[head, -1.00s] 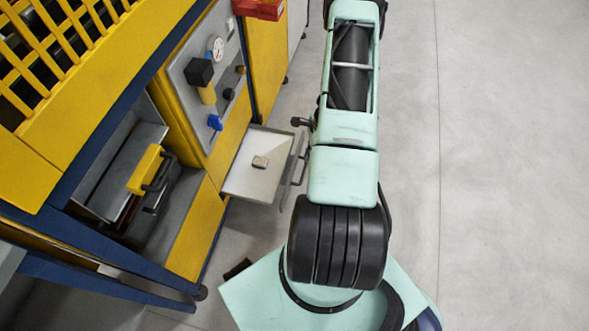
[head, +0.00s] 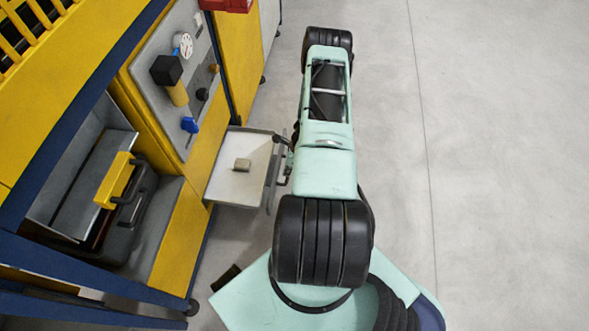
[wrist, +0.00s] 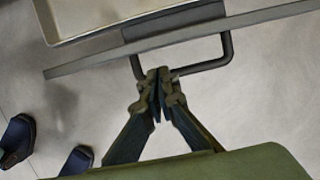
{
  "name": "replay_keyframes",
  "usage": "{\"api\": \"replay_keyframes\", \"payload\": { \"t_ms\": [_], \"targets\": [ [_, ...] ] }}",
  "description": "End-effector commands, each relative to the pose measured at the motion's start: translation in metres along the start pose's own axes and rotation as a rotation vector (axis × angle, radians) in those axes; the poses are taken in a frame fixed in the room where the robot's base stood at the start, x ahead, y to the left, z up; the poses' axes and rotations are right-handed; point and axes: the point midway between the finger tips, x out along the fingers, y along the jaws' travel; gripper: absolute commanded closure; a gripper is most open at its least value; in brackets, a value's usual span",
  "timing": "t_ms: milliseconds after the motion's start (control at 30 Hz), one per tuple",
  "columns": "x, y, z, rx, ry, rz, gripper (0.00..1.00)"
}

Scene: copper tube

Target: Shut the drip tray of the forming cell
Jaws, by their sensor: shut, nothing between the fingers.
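The drip tray (head: 224,182) is a pale, shallow tray standing out from the lower yellow front of the forming cell (head: 191,212). A small grey-brown block (head: 242,165) lies in it. In the wrist view the tray's corner (wrist: 95,32), its long grey front plate (wrist: 90,62) and a dark bar handle (wrist: 205,66) show. My gripper (wrist: 158,76) is shut and empty, with its fingertips at the handle's outer bar. They overlap the bar in the picture; I cannot tell whether they touch it. In the head view my arm mostly hides the gripper.
A control panel with a gauge (head: 183,44) and a blue knob (head: 189,125) sits above the tray. An open bay to the left holds a black and yellow case (head: 131,205). The floor to the right is clear.

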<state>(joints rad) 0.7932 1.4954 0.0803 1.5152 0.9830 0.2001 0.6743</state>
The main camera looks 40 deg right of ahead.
Motion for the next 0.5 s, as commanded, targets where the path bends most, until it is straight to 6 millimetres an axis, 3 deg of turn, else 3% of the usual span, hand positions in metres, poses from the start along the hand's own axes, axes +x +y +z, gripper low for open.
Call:
{"api": "replay_keyframes", "payload": {
  "t_ms": [200,500],
  "targets": [
    [0.004,0.000,0.017,0.000,0.002,0.000,1.00],
    [0.004,0.000,0.020,0.000,0.002,0.000,1.00]
  ]
}}
